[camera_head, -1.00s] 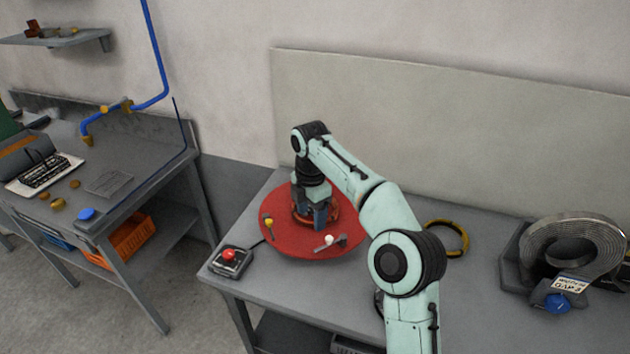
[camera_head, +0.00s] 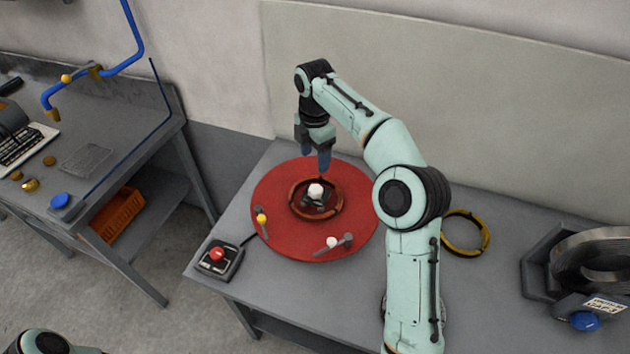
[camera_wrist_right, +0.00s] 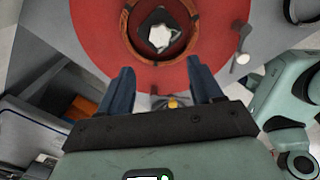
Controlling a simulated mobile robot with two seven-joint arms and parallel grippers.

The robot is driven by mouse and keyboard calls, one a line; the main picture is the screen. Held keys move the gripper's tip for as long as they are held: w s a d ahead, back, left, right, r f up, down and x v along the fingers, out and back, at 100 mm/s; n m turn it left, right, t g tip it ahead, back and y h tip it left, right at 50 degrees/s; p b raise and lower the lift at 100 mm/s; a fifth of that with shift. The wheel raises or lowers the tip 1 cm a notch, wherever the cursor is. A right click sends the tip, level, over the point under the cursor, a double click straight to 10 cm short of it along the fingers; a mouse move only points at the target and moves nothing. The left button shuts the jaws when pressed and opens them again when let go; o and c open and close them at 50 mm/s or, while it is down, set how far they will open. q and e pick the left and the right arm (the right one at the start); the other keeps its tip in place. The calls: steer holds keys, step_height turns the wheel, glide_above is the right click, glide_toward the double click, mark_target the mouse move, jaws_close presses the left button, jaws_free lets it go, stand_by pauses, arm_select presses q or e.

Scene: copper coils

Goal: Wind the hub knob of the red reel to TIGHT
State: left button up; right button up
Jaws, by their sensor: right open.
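The red reel (camera_head: 285,232) is a flat red disc on the grey table. A brown-orange ring (camera_head: 296,210) stands at its middle, and inside it is a white-topped hub knob (camera_head: 316,190) on a dark base. In the right wrist view the knob (camera_wrist_right: 160,38) shows beyond the fingertips. My right gripper (camera_head: 317,164) is open and empty, raised behind and above the ring, apart from the knob. Its two blue fingers (camera_wrist_right: 158,80) show in the wrist view with nothing between them. My left gripper is not in view; only part of that arm shows at bottom left.
Two small levers, one yellow-tipped (camera_head: 262,218) and one white-tipped (camera_head: 334,242), sit on the disc. A red-button box (camera_head: 218,257) is at front left. A yellow ring (camera_head: 465,233) and a metal coil holder (camera_head: 590,265) stand right. A side bench (camera_head: 110,150) is left.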

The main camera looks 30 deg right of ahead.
mark_target(315, 189)
step_height(315, 189, down, 12)
steer(key=shift+f, duration=0.1)
stand_by(0.4)
steer(key=c, duration=1.1)
